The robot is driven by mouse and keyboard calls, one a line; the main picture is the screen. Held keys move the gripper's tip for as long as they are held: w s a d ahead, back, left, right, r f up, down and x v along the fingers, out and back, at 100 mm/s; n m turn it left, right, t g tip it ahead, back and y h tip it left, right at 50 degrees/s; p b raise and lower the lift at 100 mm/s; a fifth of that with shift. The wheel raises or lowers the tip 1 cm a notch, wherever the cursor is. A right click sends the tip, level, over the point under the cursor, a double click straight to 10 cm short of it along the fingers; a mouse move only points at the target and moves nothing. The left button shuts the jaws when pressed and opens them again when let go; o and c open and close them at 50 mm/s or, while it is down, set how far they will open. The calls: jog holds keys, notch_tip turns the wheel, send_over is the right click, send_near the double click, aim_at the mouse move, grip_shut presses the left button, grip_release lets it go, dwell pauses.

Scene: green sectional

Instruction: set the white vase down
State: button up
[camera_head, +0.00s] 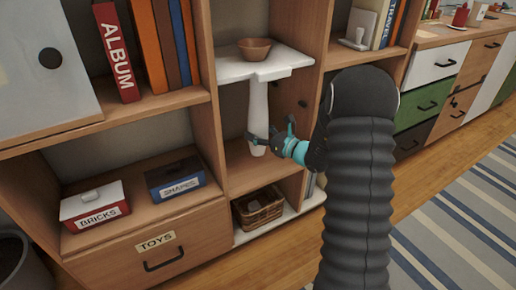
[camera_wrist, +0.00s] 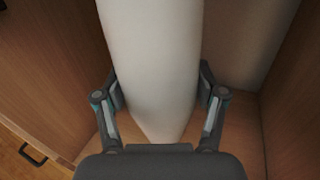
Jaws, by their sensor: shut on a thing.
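The white vase (camera_head: 258,104) is tall and slim and stands upright inside a wooden shelf compartment in the head view. My gripper (camera_head: 270,138) is around its lower part, shut on it. In the wrist view the vase (camera_wrist: 153,60) fills the middle, with a finger of my gripper (camera_wrist: 160,100) pressed on each side. The vase's foot is close to the compartment floor (camera_head: 245,172); I cannot tell whether it touches. Its top is near the underside of the white shelf above and partly hidden by it.
A white shelf (camera_head: 232,70) with a brown bowl (camera_head: 255,48) juts out above the vase. Wooden side walls stand close on both sides. A wicker basket (camera_head: 258,208) sits in the compartment below. Red BRICKS (camera_head: 95,205) and blue SHAPES (camera_head: 175,178) boxes stand to the left.

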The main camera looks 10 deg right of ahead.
aim_at(264, 152)
jog(key=shift+s+f, duration=0.1)
jog(key=shift+f, duration=2.8)
jog(key=shift+w+f, duration=0.2)
jog(key=shift+f, duration=0.3)
jog(key=o, duration=1.8)
jog(key=shift+f, duration=0.15)
